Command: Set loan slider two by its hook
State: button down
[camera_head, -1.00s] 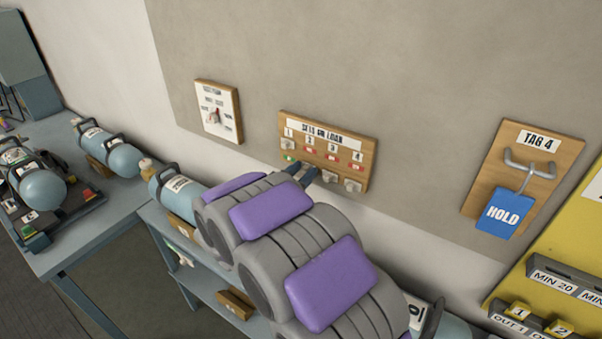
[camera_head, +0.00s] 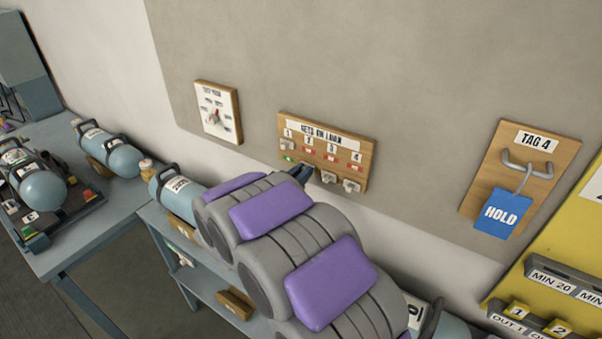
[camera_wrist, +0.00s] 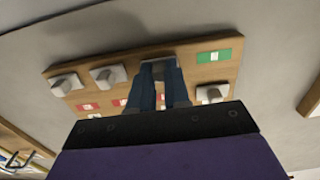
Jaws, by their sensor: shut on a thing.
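The wooden loan board (camera_head: 369,160) on the wall carries a row of numbered sliders with pale square knobs. My gripper (camera_head: 305,172) is at the board's lower edge, shut on slider two. In the wrist view my gripper (camera_wrist: 161,72) has its two dark fingers on either side of slider two's knob (camera_wrist: 158,66), mostly hidden between them. It is level with the knobs of slider three (camera_head: 328,177) and slider four (camera_head: 351,185), which sit low under red marks. Slider one (camera_head: 287,145) sits high, with a green mark below it.
A dial board (camera_head: 218,112) hangs to the left. A TAG 4 board (camera_head: 545,150) with a blue HOLD tag (camera_head: 502,214) hangs to the right, beside a yellow panel (camera_head: 580,235). Cylinders (camera_head: 175,186) lie on the bench below. My arm covers the middle.

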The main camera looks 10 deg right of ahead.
aim_at(308, 148)
notch_tip(308, 148, up, 6)
jog(key=p, duration=0.5)
jog(key=shift+f+p, duration=0.25)
jog(key=shift+p, duration=0.05)
jog(key=shift+w+a+r, duration=0.1)
jog(key=shift+w, duration=0.05)
jog(key=c, duration=1.1)
grip_release()
jog(key=p+v, duration=0.1)
jog(key=v, duration=1.6)
jog(key=shift+a, duration=0.25)
